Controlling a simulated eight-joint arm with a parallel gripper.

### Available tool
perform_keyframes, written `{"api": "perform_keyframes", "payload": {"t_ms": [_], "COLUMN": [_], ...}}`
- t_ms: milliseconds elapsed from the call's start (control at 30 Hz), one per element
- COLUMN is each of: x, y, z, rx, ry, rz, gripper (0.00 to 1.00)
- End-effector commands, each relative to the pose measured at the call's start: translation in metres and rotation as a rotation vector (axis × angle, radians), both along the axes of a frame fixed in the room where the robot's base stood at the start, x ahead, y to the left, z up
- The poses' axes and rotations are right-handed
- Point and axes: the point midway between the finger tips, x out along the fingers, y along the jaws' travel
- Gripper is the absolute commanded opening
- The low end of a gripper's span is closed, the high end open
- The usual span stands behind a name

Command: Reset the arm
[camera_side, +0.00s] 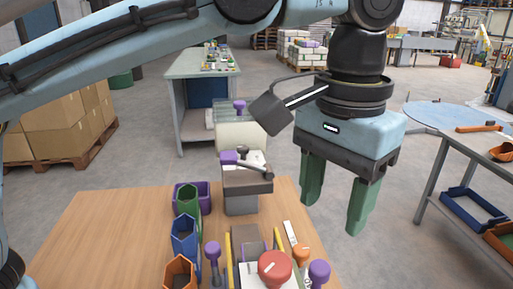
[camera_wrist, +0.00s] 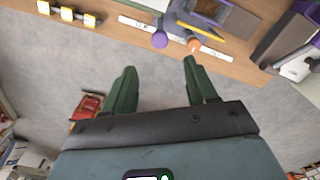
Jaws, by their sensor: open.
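The fingers touch nothing that I can see.
Purple, green, blue and orange bins (camera_side: 184,237) stand mid-table. A grey device (camera_side: 240,190) stands behind. A red knob (camera_side: 275,268) and purple and orange knobs (camera_side: 319,271) are at the front. A round blue table (camera_side: 455,117) is at right. Boxes (camera_side: 55,128) stand on a pallet at left.

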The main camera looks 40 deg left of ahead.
Motion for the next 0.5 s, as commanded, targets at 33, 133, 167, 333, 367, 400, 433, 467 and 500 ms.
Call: {"api": "perform_keyframes", "payload": {"t_ms": [33, 133, 167, 333, 367, 400, 433, 467, 500], "x": [0.000, 0.000, 0.000, 0.000, 0.000, 0.000, 0.000, 0.000, 0.000], "y": [0.000, 0.000, 0.000, 0.000, 0.000, 0.000, 0.000, 0.000, 0.000], "z": [-0.006, -0.018, -0.022, -0.044, -0.048, -0.054, -0.058, -0.062, -0.068], "rx": [0.000, 0.000, 0.000, 0.000, 0.000, 0.000, 0.000, 0.000, 0.000], "ry": [0.000, 0.000, 0.000, 0.000, 0.000, 0.000, 0.000, 0.000, 0.000], "rz": [0.000, 0.000, 0.000, 0.000, 0.000, 0.000, 0.000, 0.000, 0.000], "gripper": [0.57, 0.57, 0.57, 0.57, 0.57, 0.57, 0.57, 0.57, 0.57]}}
